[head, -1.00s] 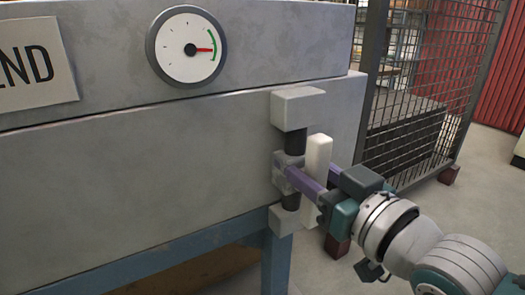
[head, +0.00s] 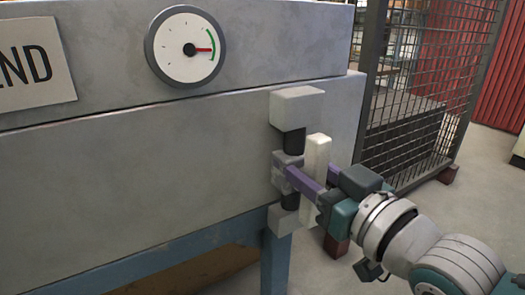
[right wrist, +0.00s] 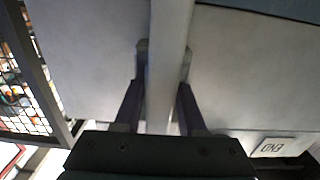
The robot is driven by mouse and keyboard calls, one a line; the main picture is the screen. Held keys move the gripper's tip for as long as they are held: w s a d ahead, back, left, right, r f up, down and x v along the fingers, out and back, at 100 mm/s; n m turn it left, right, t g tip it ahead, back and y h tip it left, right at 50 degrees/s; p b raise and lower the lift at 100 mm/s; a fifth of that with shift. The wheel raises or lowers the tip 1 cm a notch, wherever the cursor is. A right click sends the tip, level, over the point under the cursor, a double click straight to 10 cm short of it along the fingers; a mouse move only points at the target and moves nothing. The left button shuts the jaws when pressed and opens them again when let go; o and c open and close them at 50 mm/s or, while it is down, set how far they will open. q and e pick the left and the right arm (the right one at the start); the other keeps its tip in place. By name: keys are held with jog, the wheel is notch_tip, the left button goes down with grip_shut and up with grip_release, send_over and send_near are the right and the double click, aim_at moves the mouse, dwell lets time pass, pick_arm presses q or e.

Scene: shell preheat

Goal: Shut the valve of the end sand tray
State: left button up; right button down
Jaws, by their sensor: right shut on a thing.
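The END sign (head: 34,64) is on the grey tray body (head: 130,165). At the tray's right end is the valve, with a pale block (head: 297,107) above, a dark upright pipe (head: 293,140) and a white bar handle (head: 318,152). The handle stands upright, about in line with the pipe. My right gripper (head: 287,170) is shut on the handle, one purple finger on each side. In the right wrist view the handle (right wrist: 168,70) runs between both fingers. The fingertips partly hide the valve's middle. My left gripper is not in view.
A round gauge (head: 186,47) above has its red needle pointing right at a green arc. A blue stand (head: 275,262) carries the tray. A dark mesh cage (head: 420,95) stands behind to the right. Open floor (head: 480,210) lies at the right.

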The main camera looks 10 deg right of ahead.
dwell(0.4)
jog(key=shift+d+m, duration=0.1)
jog(key=shift+m, duration=0.3)
jog(key=m, duration=0.2)
jog(key=m+p, duration=0.1)
jog(key=m, duration=0.4)
jog(key=shift+w+d+f+m, duration=0.15)
jog(key=shift+d+f+m, duration=0.15)
jog(key=shift+d, duration=0.1)
jog(key=m, duration=0.4)
jog(key=shift+d+f, duration=0.1)
jog(key=shift+f, duration=0.1)
jog(key=m, duration=0.1)
jog(key=m+b, duration=0.1)
jog(key=m, duration=0.2)
jog(key=shift+w+d+f+m+b, duration=0.1)
jog(key=shift+f+m+b, duration=0.2)
jog(key=shift+b, duration=0.1)
jog(key=shift+m, duration=0.5)
